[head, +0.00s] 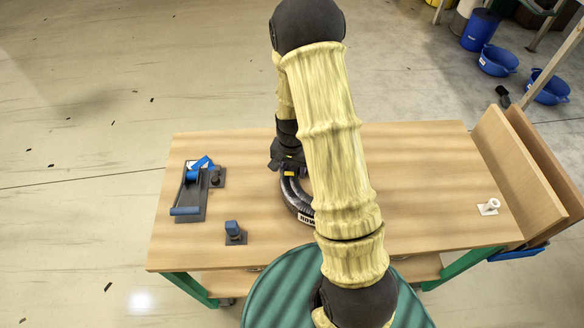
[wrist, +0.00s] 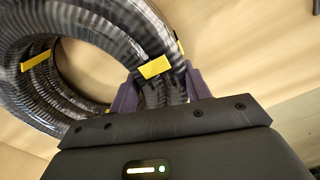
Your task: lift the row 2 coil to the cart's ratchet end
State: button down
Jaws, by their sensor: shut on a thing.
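The coil (head: 296,200) is a dark, ribbed hose ring on the wooden cart top (head: 420,150), near its middle. Its white label begins "ROW"; the rest is hidden behind my arm, so the row number is unreadable. My gripper (head: 286,168) is at the coil's far side. In the wrist view, the coil (wrist: 38,95) has yellow tape bands, and my gripper (wrist: 160,88) is shut on its hose beside one band, with a purple finger on either side. I cannot tell whether the coil touches the top. A grey plate tool with blue handle (head: 186,211), possibly the ratchet, lies at the left end.
A small dark block with a blue top (head: 235,232) stands left of the coil. A white fitting (head: 488,207) sits near the right edge. Upright wooden boards (head: 515,175) stand at the right end. Blue tubs (head: 497,62) stand on the floor beyond. The cart's far right top is clear.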

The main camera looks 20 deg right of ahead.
jog(key=shift+f+b, duration=0.3)
jog(key=shift+f, duration=0.15)
dwell(0.7)
jog(key=c, duration=0.6)
grip_release()
jog(key=o, duration=0.6)
jog(key=shift+r, duration=0.1)
jog(key=shift+r+p, duration=2.85)
jog(key=shift+r, duration=0.55)
